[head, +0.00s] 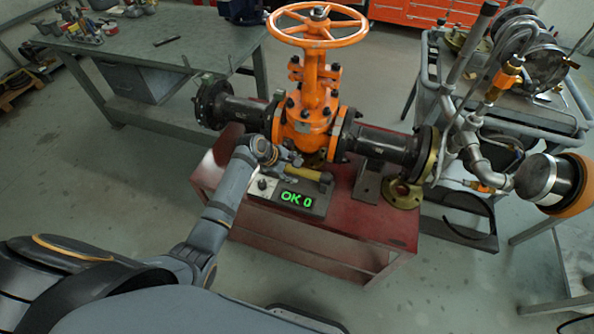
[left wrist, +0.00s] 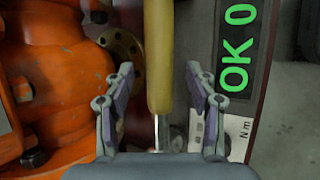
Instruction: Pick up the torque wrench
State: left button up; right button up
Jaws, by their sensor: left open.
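The torque wrench (head: 307,172) has a yellow handle and lies along the back side of a display box on the red stand. In the left wrist view its yellow handle (left wrist: 159,60) runs upright down the middle, with a thin silver shaft below it. My left gripper (head: 288,158) is over the wrench. In the left wrist view my left gripper (left wrist: 160,100) is open, with one finger on each side of the wrench and a gap on both sides. The palm hides the lower end of the shaft. My right gripper is not in view.
The display box (head: 262,185) reads "OK 0" in green. The orange gate valve (head: 317,110) with its handwheel and dark pipes stands right behind the wrench. A brass flange (head: 402,194) lies to the right on the red stand (head: 345,235). The stand's front is clear.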

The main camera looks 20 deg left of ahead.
pick_arm(q)
jog(key=shift+w+d+f, duration=0.25)
jog(key=shift+f, duration=0.2)
jog(key=shift+c, duration=0.4)
grip_shut()
jog(key=shift+r, duration=0.15)
